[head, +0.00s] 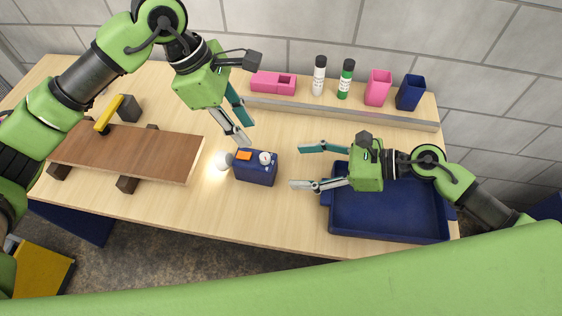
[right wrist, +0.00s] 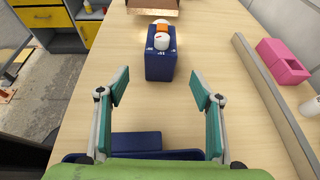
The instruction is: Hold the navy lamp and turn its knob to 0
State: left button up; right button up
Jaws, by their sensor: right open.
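The navy lamp (head: 256,174) is a small box standing on the table right of the wooden board. It has a white knob (head: 265,158), an orange patch (head: 244,155) and a glowing bulb (head: 225,160) on its left side. The lamp also shows ahead in the right wrist view (right wrist: 161,66); the knob setting is too small to read. My left gripper (head: 248,132) is above and just behind the lamp, fingers apart and empty. My right gripper (head: 296,167) is open and empty, right of the lamp, its fingers pointing toward it; it also shows in the right wrist view (right wrist: 160,93).
A navy tray (head: 388,239) lies under my right gripper. A wooden board (head: 125,151) rests on dark blocks at left, near a yellow-handled tool (head: 109,114). A metal rail (head: 340,113) runs behind, with pink block (head: 273,83), bottles (head: 346,78) and cups (head: 378,88) beyond it.

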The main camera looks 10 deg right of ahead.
jog(key=x, duration=1.2)
jog(key=shift+w+a, duration=0.2)
jog(key=shift+a, duration=0.2)
jog(key=c, duration=1.3)
pick_arm(q)
jog(key=shift+o, duration=0.9)
pick_arm(e)
jog(key=shift+c, duration=0.2)
pick_arm(q)
notch_tip(320, 180, up, 3)
jog(key=m+y, duration=0.4)
jog(key=m, duration=0.3)
send_over(265, 156)
pick_arm(e)
jog(key=shift+d, duration=0.15)
pick_arm(q)
jog(key=shift+m+t, duration=0.3)
jog(key=shift+m, duration=0.1)
notch_tip(265, 156, down, 12)
jog(key=shift+f, duration=0.1)
